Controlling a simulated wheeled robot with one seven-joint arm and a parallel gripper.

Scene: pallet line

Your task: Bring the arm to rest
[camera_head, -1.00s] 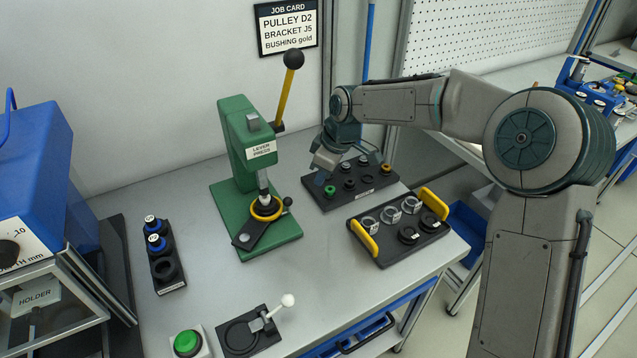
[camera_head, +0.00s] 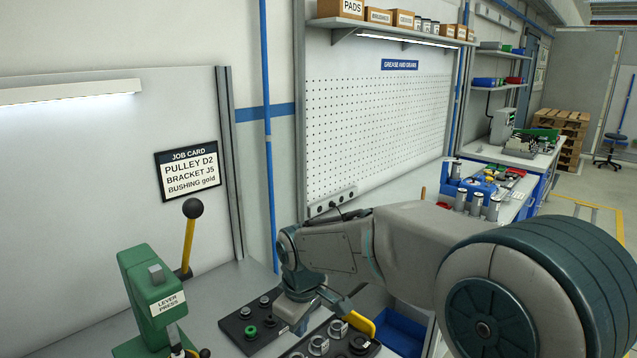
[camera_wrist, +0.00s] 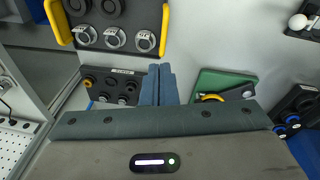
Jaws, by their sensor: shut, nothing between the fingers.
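My arm reaches across the head view from the right, elbow bent, with the wrist pointing down. My gripper (camera_head: 301,326) is above the bench near the dark bushing block (camera_head: 246,330) and the tray with yellow handles (camera_head: 361,331). In the wrist view the two fingers of my gripper (camera_wrist: 158,72) are together with nothing between them. That view also shows the bushing block (camera_wrist: 112,86) and the tray (camera_wrist: 114,51), with rings on it. I cannot tell the exact height of the fingertips above the bench.
The green lever press (camera_head: 148,285) stands left of my gripper, its lever knob raised. A job card (camera_head: 187,170) hangs on the wall behind. A perforated panel (camera_head: 375,130) and a shelf (camera_head: 400,38) stand behind the arm. The air above the bench's left part looks clear.

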